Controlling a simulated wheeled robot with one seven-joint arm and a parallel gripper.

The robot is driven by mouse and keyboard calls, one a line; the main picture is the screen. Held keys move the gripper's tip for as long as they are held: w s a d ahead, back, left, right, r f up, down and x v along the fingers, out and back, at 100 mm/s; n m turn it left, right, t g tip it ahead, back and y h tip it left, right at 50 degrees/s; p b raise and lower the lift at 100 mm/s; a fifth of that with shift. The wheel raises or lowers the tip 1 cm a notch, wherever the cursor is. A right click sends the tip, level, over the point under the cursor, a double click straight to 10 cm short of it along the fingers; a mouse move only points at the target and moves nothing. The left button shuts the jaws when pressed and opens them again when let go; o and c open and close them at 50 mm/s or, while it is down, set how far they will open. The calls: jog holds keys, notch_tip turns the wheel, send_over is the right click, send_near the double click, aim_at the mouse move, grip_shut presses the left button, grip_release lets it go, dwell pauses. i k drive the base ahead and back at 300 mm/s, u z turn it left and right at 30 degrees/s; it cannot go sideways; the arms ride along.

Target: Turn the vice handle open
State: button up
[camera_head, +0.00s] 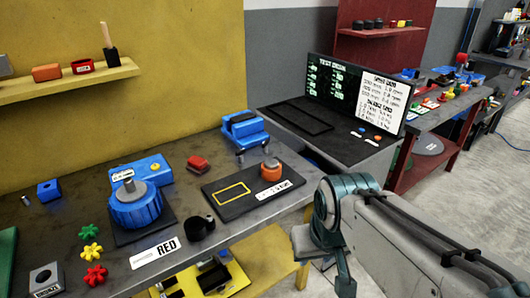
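The blue vice (245,130) stands near the back right corner of the grey workbench, with dark jaws on top. A thin bar shows low on its front side and appears to be the handle (254,142); it is small, and how far it is turned cannot be told. My gripper (325,262) is at the lower right, off the bench's right end, well in front of and to the right of the vice. It touches nothing that I can see. Its fingertips are not clear, so I cannot tell if it is open or shut.
A red block (197,163), a black tape roll (200,228) and a blue round positioner (135,208) stand further left. A test station (330,140) adjoins on the right.

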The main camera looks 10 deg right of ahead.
aim_at(264, 146)
jog(key=z, duration=1.1)
jog(key=i, duration=1.6)
jog(key=u, duration=1.05)
jog(key=i, duration=0.3)
jog(key=u, duration=0.4)
